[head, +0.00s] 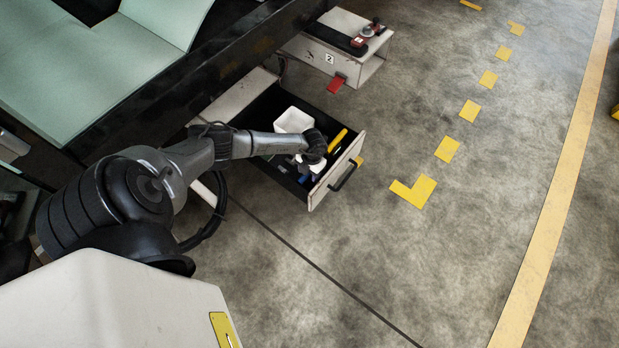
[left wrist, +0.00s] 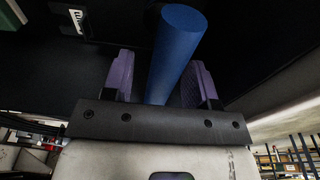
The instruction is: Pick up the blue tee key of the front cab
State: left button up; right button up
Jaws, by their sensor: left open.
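My left gripper (head: 311,165) is down inside the open drawer (head: 347,172) of the front cab. In the left wrist view the two purple finger pads of this gripper (left wrist: 162,75) stand apart, one on each side of a blue bar (left wrist: 178,45). The bar looks like part of the blue tee key. I see a gap to the left pad; I cannot tell whether the right pad touches it. In the head view a small bit of blue (head: 303,180) shows beside the gripper, and my wrist hides the rest. My right gripper is not in view.
A white box (head: 293,119) and a yellow tool (head: 338,140) lie in the drawer near my wrist. The drawer has a black handle (head: 346,177). Behind stands a white cab numbered 2 (head: 328,58) with a red and black device (head: 367,34) on top. The floor at right is clear.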

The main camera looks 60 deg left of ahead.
pick_arm(q)
jog(key=shift+w, duration=0.1)
jog(key=shift+r, duration=0.1)
jog(key=shift+c, duration=0.8)
grip_shut()
